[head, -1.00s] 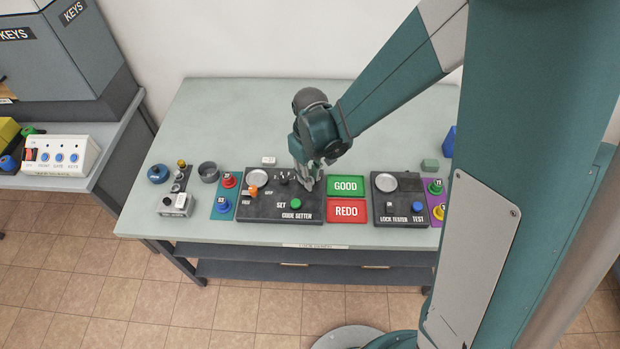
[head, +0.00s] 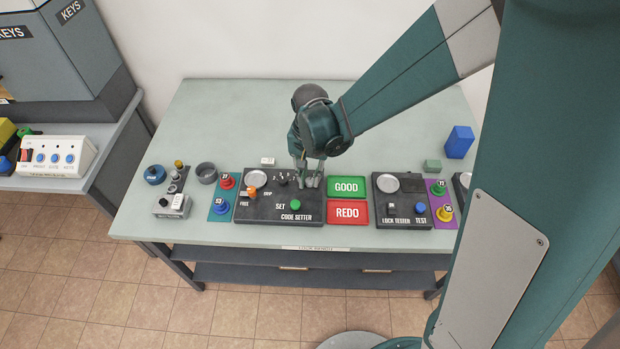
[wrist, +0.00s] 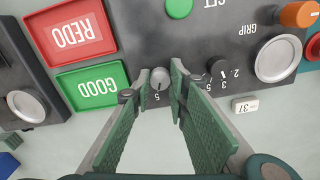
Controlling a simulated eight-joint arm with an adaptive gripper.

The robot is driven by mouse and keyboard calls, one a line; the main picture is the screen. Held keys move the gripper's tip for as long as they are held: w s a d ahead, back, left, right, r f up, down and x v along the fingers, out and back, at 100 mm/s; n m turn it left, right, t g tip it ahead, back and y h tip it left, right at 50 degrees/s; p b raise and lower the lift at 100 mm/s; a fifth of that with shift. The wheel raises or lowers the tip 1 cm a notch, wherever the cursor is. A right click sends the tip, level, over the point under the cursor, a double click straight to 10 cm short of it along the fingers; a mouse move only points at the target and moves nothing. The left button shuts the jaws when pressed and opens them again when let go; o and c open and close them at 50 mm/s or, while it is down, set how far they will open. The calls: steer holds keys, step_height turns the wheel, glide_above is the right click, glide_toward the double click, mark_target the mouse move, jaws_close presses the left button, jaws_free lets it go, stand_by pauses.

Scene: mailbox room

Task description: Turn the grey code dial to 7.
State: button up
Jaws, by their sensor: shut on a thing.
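The grey code dial (wrist: 160,79) is a small round knob on the dark code setter box (head: 260,211). In the wrist view it sits between the two green fingers of my gripper (wrist: 161,83), which is shut on it. A white 5 is printed beside the dial, on the near side in the wrist view. Other numbers around it are hidden by the fingers, and I cannot tell its exact setting. In the head view my gripper (head: 309,178) comes down at the box's right end and covers most of the dial.
A black knob (wrist: 218,68) with printed numbers is close beside one finger. The green SET button (head: 295,205), orange grip knob (head: 252,191), GOOD tray (head: 347,187) and REDO tray (head: 348,212) surround the gripper. The lock tester (head: 399,208) stands right.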

mark_target(311, 180)
steer(key=m+b, duration=0.1)
steer(key=m, duration=0.5)
steer(key=shift+m, duration=0.4)
steer(key=o, duration=0.9)
steer(key=shift+r, duration=0.15)
steer(key=shift+r, duration=5.85)
steer(key=shift+d, duration=0.1)
